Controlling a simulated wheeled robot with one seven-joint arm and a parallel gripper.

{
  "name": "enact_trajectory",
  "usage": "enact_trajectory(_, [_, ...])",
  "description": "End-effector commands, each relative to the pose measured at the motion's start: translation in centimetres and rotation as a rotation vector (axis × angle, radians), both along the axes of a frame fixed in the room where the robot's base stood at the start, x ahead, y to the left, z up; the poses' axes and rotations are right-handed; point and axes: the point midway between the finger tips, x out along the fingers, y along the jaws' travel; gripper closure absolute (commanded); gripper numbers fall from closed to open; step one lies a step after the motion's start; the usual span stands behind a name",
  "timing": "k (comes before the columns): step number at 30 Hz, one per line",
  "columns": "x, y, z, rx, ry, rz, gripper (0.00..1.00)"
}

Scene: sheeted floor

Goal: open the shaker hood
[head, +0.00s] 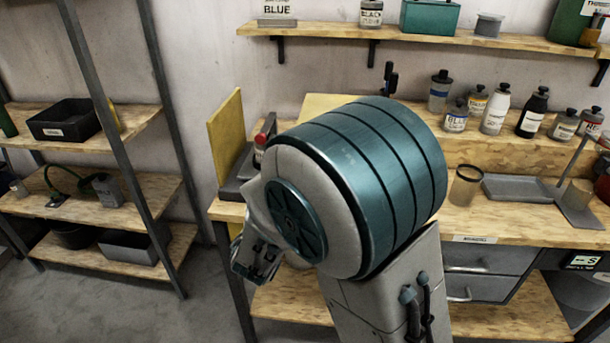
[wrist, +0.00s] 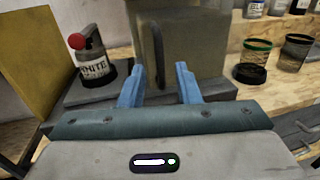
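The shaker hood (wrist: 205,45) is a boxy, olive-tinted cover in the upper middle of the wrist view. A dark vertical bar handle (wrist: 158,42) is on its near face. My gripper (wrist: 160,68) is open and empty, with its two blue fingers pointing at the hood. The handle lies ahead of the gap between the fingertips; I cannot tell how far. A can labelled WHITE (wrist: 95,66) under a red-knobbed clamp (wrist: 76,41) stands on the grey shaker base (wrist: 75,93), left of the hood. In the head view my arm hides most of the shaker.
A yellow panel (head: 226,135) stands upright at the bench's left end. Several bottles (head: 493,108) stand on the raised shelf at right. A cup (head: 465,185) and a grey tray (head: 515,188) are on the bench (head: 480,222). A shelf rack (head: 125,205) is at left.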

Motion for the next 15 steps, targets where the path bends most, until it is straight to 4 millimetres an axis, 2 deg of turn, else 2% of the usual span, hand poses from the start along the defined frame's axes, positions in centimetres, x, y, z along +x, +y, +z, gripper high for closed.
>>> enact_trajectory(3, [-2.1, 1.0, -0.1, 0.001, 0.000, 0.004, 0.70])
enact_trajectory(6, [-3.3, 1.5, -0.1, 0.001, 0.000, 0.002, 0.70])
enact_trajectory(15, [-4.4, 1.9, 0.0, 0.000, 0.000, -0.001, 0.70])
